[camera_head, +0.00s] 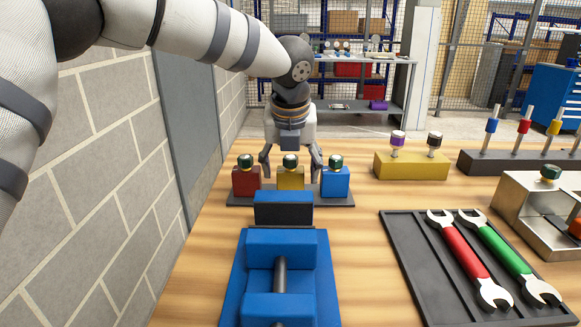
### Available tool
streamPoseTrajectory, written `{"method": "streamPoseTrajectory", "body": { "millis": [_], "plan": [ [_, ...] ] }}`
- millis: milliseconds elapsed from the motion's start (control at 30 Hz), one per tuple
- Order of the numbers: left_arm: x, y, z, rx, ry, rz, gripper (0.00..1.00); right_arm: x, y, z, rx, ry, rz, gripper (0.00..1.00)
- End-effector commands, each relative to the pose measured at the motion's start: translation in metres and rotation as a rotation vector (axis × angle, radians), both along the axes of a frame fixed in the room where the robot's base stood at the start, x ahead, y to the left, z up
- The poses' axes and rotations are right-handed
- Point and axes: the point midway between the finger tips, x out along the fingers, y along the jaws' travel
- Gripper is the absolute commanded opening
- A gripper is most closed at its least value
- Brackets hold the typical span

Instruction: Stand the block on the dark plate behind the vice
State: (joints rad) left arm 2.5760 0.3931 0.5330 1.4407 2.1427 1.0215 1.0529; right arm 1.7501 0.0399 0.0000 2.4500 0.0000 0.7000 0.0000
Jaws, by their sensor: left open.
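A dark plate (340,200) lies on the bench behind the blue vice (258,290). A red block (246,182), a yellow block (291,179) and a blue block (335,183) stand in a row on it, each with a green knob on top. My left gripper (291,165) points down over the row with its fingers spread, one on each side of the yellow block. I cannot tell whether the fingers touch anything. The vice's dark jaw face (284,214) hides part of the plate's front. My right gripper is not in view.
A black tray (412,262) holds a red wrench (465,252) and a green wrench (503,250) at right. A yellow stand (410,166), a dark rack (500,161) and a metal fixture (528,205) stand farther back. A brick wall (95,200) borders the left.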

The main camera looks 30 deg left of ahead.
Motion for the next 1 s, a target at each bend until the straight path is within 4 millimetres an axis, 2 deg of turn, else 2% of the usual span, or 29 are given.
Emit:
{"method": "streamPoseTrajectory", "body": {
  "millis": [67,167,300,500,667,1000],
  "plan": [
    [0.0,-0.001,0.007,-0.001,-0.003,0.0,0.66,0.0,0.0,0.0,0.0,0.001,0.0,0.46],
    [-0.007,-0.004,0.029,-0.002,-0.009,0.0,0.66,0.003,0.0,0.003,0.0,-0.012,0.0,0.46],
    [-0.02,-0.01,0.068,-0.002,-0.011,0.0,0.66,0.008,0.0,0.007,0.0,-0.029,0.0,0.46],
    [-0.033,-0.016,0.105,-0.001,-0.004,0.0,0.66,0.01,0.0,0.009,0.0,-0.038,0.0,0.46],
    [-0.037,-0.018,0.115,0.0,0.001,0.0,0.66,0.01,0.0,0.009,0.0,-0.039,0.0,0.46],
    [-0.037,-0.018,0.115,0.0,0.002,0.0,0.66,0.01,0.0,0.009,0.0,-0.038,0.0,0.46]
  ]
}}
